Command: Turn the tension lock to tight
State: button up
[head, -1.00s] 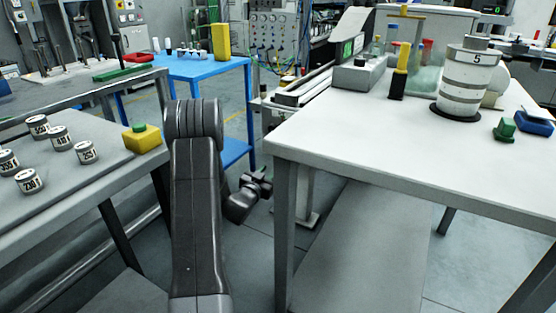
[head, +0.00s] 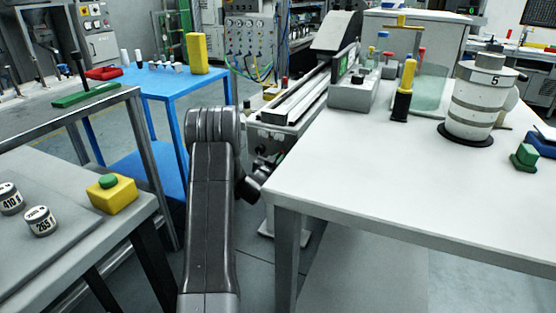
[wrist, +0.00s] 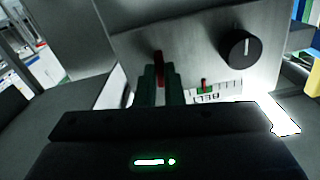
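In the wrist view a grey metal panel faces me. It carries a round black knob (wrist: 240,48) with a white pointer line, standing near upright, and a thin red lever (wrist: 158,66). I cannot tell which of them is the tension lock. My gripper (wrist: 161,82) is close to the panel, its two dark green fingers on either side of the red lever with a narrow gap. Whether they touch it is not clear. In the head view my gripper's dark end (head: 258,178) shows partly, beside my arm and near the table's corner; its fingertips are hidden.
A small scale with green and red marks (wrist: 205,89) sits below the knob. A white table (head: 390,185) stands close on the right, with a striped cylinder (head: 475,105) on it. A long metal rail unit (head: 305,100) lies behind. A blue table (head: 180,85) stands left.

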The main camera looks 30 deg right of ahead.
jog(key=shift+f+b, duration=0.1)
jog(key=shift+b, duration=0.3)
grip_shut()
jog(key=shift+m+b, duration=6)
jog(key=shift+m, duration=1.1)
jog(key=o, duration=0.6)
grip_release()
jog(key=shift+s+a, duration=0.1)
